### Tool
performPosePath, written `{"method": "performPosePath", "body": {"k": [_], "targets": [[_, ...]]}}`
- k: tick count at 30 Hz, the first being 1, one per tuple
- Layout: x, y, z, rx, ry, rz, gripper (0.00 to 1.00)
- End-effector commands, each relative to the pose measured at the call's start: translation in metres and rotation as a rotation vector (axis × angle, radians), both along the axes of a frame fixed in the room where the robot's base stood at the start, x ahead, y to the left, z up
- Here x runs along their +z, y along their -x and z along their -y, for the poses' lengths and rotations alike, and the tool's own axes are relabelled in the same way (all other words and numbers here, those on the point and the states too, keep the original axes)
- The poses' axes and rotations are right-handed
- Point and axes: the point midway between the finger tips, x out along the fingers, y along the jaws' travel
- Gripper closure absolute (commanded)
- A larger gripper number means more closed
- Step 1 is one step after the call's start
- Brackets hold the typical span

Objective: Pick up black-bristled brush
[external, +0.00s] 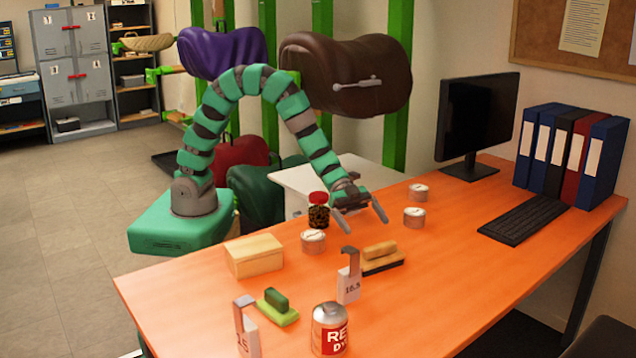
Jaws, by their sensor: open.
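A wooden brush (382,262) with a tan block on top and a dark underside lies on the orange table (460,285), near its middle; it looks like the black-bristled brush, though its bristles barely show. My gripper (364,223) is open and empty. Its two fingers point down toward the table, behind the brush in the picture and apart from it. A green brush (278,306) lies farther forward and to the left.
Small tins (313,241) and a dark jar with a red lid (319,211) stand near my gripper. A numbered tag stand (348,282) is close to the brush's left. A wooden box (254,256) and a red-labelled can (330,330) stand leftward. The table's right front is clear.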

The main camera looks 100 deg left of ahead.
Motion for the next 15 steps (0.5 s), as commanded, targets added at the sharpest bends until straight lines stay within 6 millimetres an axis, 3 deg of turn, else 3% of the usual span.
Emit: {"method": "performPosePath", "body": {"k": [7, 15], "targets": [[-0.019, -0.022, 0.033, -0.001, -0.001, -0.001, 0.0], [-0.025, -0.03, 0.044, 0.001, -0.002, -0.001, 0.0]]}}
